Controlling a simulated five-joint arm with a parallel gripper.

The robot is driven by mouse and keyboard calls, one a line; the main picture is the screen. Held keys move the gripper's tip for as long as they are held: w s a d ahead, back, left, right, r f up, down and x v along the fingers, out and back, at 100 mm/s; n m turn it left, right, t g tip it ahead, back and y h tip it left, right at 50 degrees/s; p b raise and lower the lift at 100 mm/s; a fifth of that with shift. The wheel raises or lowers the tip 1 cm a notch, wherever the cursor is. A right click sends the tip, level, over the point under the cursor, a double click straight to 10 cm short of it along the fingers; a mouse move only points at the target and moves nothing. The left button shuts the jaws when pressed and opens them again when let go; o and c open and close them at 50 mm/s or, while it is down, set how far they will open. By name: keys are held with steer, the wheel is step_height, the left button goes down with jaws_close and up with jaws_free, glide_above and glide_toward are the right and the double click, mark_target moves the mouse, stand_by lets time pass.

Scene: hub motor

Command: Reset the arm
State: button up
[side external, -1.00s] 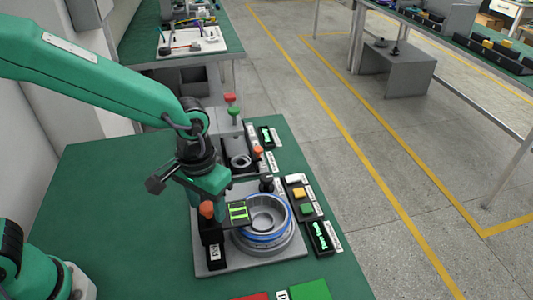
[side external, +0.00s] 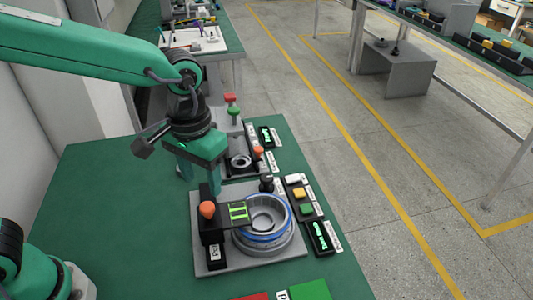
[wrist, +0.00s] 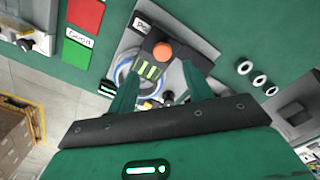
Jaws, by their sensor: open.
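My gripper (side external: 198,180) is open and empty, hanging above the left side of the hub motor station. In the wrist view its two green fingers are spread apart, with my gripper (wrist: 160,70) framing the black fixture. The hub motor (side external: 276,236), a grey round part with a blue band, sits on a grey plate (side external: 225,262). The black fixture with an orange knob (side external: 207,209) and a panel with green bars (side external: 239,212) reaches over the motor's left edge.
Coloured buttons (side external: 299,194) and a small lit display (side external: 319,236) stand right of the motor. Another station with red and green knobs (side external: 233,105) is behind. Red and green pads (side external: 309,291) lie at the front edge. The left of the green tabletop (side external: 110,190) is clear.

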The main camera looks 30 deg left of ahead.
steer(key=shift+a+r, duration=0.1)
stand_by(0.3)
steer(key=s+a+r+t, duration=0.2)
steer(key=s+a, duration=0.2)
steer(key=a, duration=0.4)
steer(key=s+a+r+t, duration=0.3)
steer(key=s+a, duration=0.1)
steer(key=a, duration=0.5)
steer(key=shift+s+a+r+t, duration=0.15)
steer(key=shift+s+a+t, duration=0.1)
steer(key=shift+s+t, duration=0.1)
steer(key=shift+o, duration=0.4)
steer(key=shift+w+r, duration=0.1)
stand_by(0.7)
